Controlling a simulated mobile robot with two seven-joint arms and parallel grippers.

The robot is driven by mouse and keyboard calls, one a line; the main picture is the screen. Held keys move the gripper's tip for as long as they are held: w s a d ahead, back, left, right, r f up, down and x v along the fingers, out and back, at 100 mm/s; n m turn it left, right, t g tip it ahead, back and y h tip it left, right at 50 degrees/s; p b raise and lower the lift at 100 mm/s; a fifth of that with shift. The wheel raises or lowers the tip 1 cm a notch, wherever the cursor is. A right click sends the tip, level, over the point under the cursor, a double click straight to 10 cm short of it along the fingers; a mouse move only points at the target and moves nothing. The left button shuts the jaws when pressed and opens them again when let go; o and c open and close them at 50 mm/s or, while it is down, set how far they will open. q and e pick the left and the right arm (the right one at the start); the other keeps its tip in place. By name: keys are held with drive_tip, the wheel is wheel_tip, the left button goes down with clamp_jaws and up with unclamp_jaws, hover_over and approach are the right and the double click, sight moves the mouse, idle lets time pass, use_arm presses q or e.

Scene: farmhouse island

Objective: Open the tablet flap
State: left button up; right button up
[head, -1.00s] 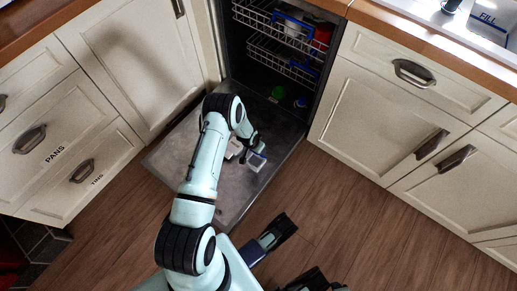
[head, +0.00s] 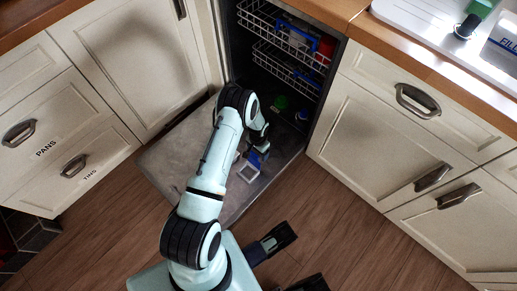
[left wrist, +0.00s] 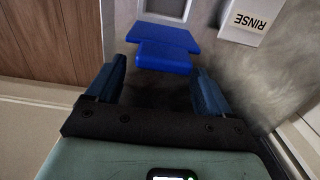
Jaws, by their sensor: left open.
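The tablet flap is bright blue and shows in the left wrist view (left wrist: 165,45) with a wider panel and a narrower tab. In the head view the flap (head: 256,157) stands raised beside a white-framed compartment (head: 248,173) on the lowered dishwasher door. The frame (left wrist: 165,12) is uncovered, with a grey recess inside. My left gripper (left wrist: 157,68) is open, its two dark blue fingers either side of the flap's near tab, holding nothing. In the head view it (head: 262,146) hangs low over the door.
The open dishwasher door (head: 180,150) lies low over the wooden floor. Wire racks (head: 290,50) sit inside the dishwasher. A white RINSE cover (left wrist: 252,18) is beside the compartment. Cream cabinets (head: 395,125) flank both sides.

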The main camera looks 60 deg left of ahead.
use_arm(q)
wheel_tip(320, 180, up, 13)
drive_tip(key=p, duration=0.4)
drive_tip(key=shift+r, duration=0.2)
use_arm(e)
wheel_tip(320, 180, up, 6)
drive_tip(key=w+a, duration=0.2)
drive_tip(key=shift+t+y, duration=0.3)
drive_tip(key=shift+t, duration=0.1)
use_arm(q)
drive_tip(key=shift+w, duration=0.1)
use_arm(e)
drive_tip(key=shift+f, duration=0.1)
